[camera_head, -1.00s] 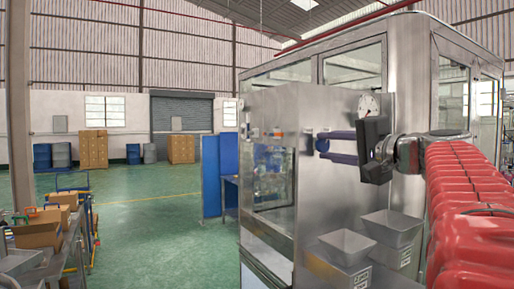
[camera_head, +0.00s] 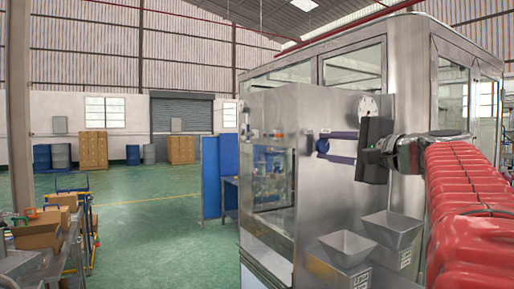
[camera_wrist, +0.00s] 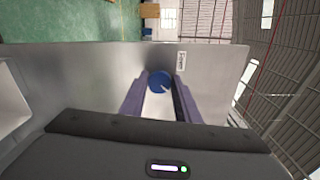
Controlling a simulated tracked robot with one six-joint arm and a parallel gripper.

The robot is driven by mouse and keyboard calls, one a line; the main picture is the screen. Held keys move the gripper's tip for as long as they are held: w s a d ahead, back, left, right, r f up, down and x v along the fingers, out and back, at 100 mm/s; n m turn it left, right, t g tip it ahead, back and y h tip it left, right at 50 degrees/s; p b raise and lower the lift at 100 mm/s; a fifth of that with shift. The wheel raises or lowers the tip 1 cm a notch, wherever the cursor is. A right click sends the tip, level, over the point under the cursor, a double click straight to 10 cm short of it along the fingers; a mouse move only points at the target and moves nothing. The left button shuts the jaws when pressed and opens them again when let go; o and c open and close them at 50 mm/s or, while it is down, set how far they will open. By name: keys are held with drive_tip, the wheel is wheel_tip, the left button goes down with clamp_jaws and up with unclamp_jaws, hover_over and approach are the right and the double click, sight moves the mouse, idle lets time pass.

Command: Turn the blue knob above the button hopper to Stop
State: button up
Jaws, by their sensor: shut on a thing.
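The blue knob (camera_head: 322,146) sits on the steel front panel of the machine, above two hoppers. In the wrist view the knob (camera_wrist: 159,82) is a round blue disc with a white pointer mark slanting to its lower right. My gripper (camera_head: 327,146) reaches in from the right, with one purple finger above the knob and one below. In the wrist view my gripper (camera_wrist: 164,79) has a finger on each side of the knob, shut on it. A small white label (camera_wrist: 182,61) is beside the knob; its text is too small to read.
Two grey hoppers, one nearer (camera_head: 345,248) and one farther (camera_head: 391,228), stick out below my gripper. A round white dial (camera_head: 368,106) is above it on the machine. A blue partition (camera_head: 220,177) stands left of the machine.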

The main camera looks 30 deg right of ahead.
drive_tip(key=o, duration=0.7)
drive_tip(key=shift+d+f, duration=0.2)
drive_tip(key=o, duration=0.3)
drive_tip(key=shift+a+r, duration=0.1)
drive_tip(key=shift+a, duration=0.05)
drive_tip(key=shift+o, duration=0.2)
drive_tip(key=shift+s, duration=0.1)
drive_tip(key=s, duration=1.3)
drive_tip(key=shift+s+d, duration=0.2)
drive_tip(key=shift+s, duration=0.15)
